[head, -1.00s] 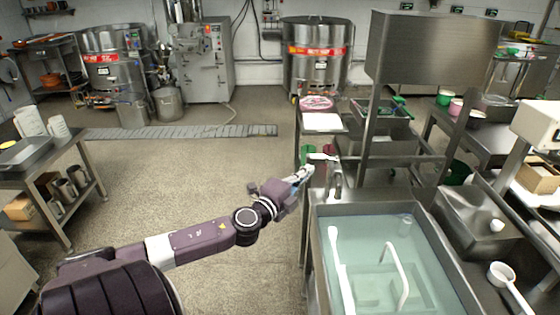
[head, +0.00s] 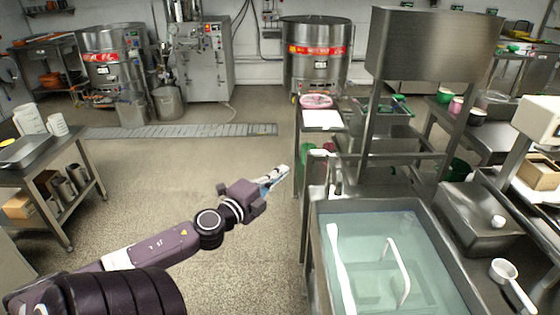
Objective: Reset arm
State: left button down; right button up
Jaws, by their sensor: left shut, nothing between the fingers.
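My left arm reaches in from the lower left. Its gripper (head: 276,178) is shut and empty, held over the open floor just left of the metal sink unit. It touches nothing that I can make out. My right gripper does not show. The water-filled sink (head: 318,225) stands at the lower right, with a white curved handle (head: 397,262) and a long white utensil (head: 339,272) in it.
The concrete floor (head: 150,175) left of the sink is clear. A metal table (head: 30,180) with white jugs stands at the left. A large steel tank (head: 314,70) stands at the back. A white scoop (head: 504,270) lies at the right.

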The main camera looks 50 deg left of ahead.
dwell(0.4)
